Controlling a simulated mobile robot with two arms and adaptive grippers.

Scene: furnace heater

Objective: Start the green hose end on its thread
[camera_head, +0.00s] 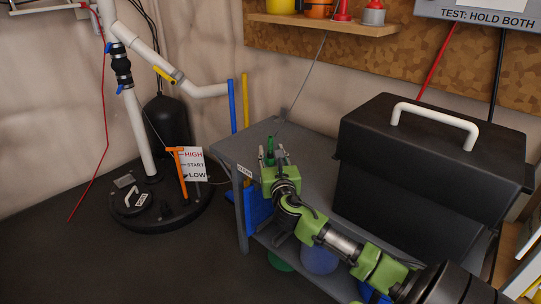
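The green hose end (270,147) stands upright between the fingertips of my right gripper (271,158), above the left end of the grey bench. The two fingers are on either side of it. I cannot tell whether they press on it. A thin grey line (304,85) runs from near the hose end up towards the shelf. The thread is not discernible; the gripper hides the bench surface around it. My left gripper is not in view.
The grey bench (232,150) carries a large black case (430,155) with a white handle, close to my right arm. A black round base (160,212) with a white pipe, an orange lever (180,172) and a HIGH/START/LOW card (196,165) stands left. Bench surface behind the gripper is free.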

